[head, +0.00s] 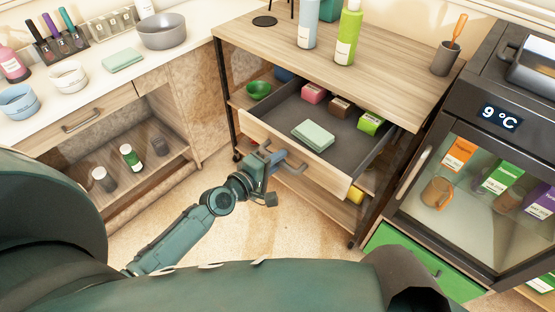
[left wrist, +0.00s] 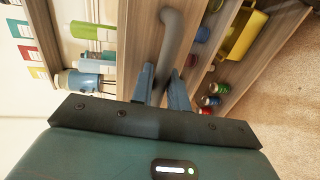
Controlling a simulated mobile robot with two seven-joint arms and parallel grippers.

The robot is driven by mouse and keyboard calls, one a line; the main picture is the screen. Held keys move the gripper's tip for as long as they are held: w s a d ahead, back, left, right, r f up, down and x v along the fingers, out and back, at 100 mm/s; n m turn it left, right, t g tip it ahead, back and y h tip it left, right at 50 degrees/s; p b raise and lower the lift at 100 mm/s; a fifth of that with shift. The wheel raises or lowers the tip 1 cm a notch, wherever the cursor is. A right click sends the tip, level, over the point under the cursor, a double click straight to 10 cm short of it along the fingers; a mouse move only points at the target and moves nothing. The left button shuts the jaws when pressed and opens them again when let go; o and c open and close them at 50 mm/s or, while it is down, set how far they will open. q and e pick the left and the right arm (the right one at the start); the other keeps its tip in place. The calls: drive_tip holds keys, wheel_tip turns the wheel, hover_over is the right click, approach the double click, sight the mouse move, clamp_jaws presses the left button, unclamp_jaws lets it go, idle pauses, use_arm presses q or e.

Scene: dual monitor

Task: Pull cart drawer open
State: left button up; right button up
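The wooden cart (head: 350,75) stands at centre, and its drawer (head: 328,181) is pulled well out, showing its grey inside. A folded green cloth (head: 313,135) and several small boxes lie in the drawer. My left gripper (head: 273,156) is at the drawer front, with its fingers on both sides of the grey bar handle (head: 294,166). In the left wrist view the handle (left wrist: 172,40) runs between the two fingers (left wrist: 163,84), which look closed on it. My right gripper is not in view.
Bottles (head: 347,35) and a cup with a utensil (head: 446,58) stand on the cart top. A glass-door fridge (head: 469,195) is close at right, and a counter (head: 130,75) is at left. Open floor (head: 290,225) lies before the drawer.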

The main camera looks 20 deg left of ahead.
use_arm(q)
drive_tip(key=v, duration=1.3)
drive_tip(key=shift+b, duration=0.4)
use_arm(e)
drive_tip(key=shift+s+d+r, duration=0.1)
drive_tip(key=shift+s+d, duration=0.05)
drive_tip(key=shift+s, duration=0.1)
